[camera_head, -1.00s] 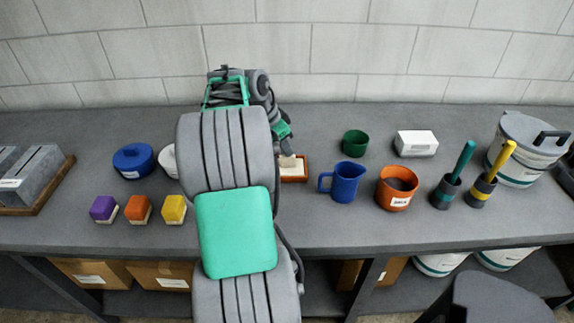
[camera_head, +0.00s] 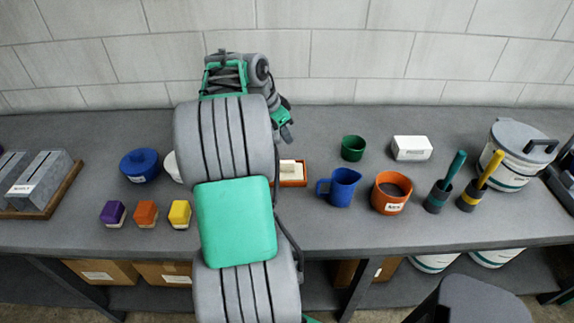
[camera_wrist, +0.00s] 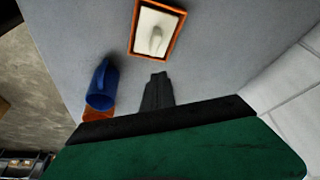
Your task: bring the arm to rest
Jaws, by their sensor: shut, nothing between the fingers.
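My arm rises in front of the workbench (camera_head: 330,228) in the head view and covers part of it. My gripper (camera_head: 288,138) hangs above the bench behind the orange-rimmed tray (camera_head: 304,181), which holds a pale block (camera_head: 288,167). In the wrist view my gripper (camera_wrist: 158,78) shows as dark fingers pressed together, with nothing between them. The tray (camera_wrist: 137,42) lies beyond the fingertips, apart from them. The blue jug (camera_wrist: 102,85) is to the left of the fingers.
Right of my arm stand the blue jug (camera_head: 340,187), green cup (camera_head: 353,148), orange pot (camera_head: 391,192), white box (camera_head: 411,148) and two handled tools in holders. A tiled wall (camera_head: 350,60) stands behind.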

